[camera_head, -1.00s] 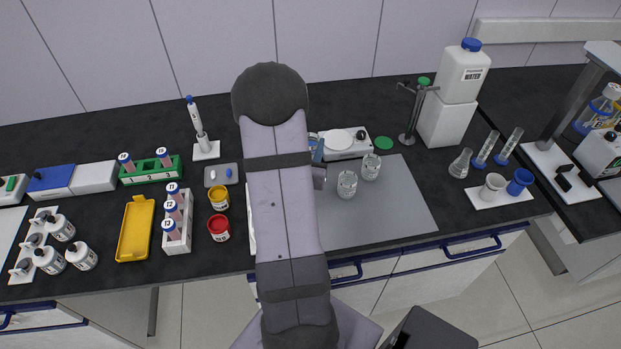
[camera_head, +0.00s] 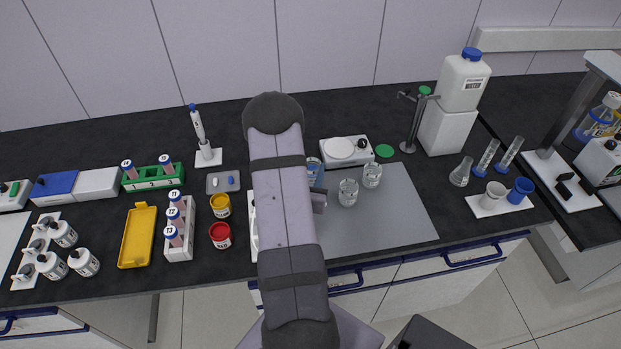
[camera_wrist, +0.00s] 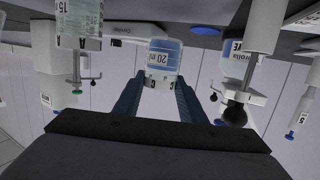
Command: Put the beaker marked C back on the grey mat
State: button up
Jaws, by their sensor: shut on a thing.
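My gripper (camera_wrist: 160,82) is shut on a clear beaker (camera_wrist: 160,62) with a white 20 ml label, a C mark at its rim and blue liquid inside. In the head view this beaker (camera_head: 313,164) shows partly beside my arm, near the back left of the grey mat (camera_head: 400,225). My gripper (camera_head: 318,180) is mostly hidden by the arm there. I cannot tell whether the beaker touches the mat. Two other clear beakers, one nearer (camera_head: 348,193) and one farther back (camera_head: 372,176), stand upright on the mat to the right.
The mat's front and right parts are clear. My arm hides the mat's left side.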

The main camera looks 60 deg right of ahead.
jog(key=shift+f+p, duration=0.3)
jog(key=shift+f, duration=1.5)
jog(key=shift+f, duration=0.1)
jog(key=shift+f, duration=0.15)
jog(key=o, duration=1.2)
jog(key=shift+a+r, duration=0.1)
jog(key=shift+r, duration=0.15)
jog(key=shift+s+a, duration=0.15)
jog(key=shift+a, duration=0.2)
jog(key=shift+b+v, duration=0.8)
jog(key=shift+v, duration=2.55)
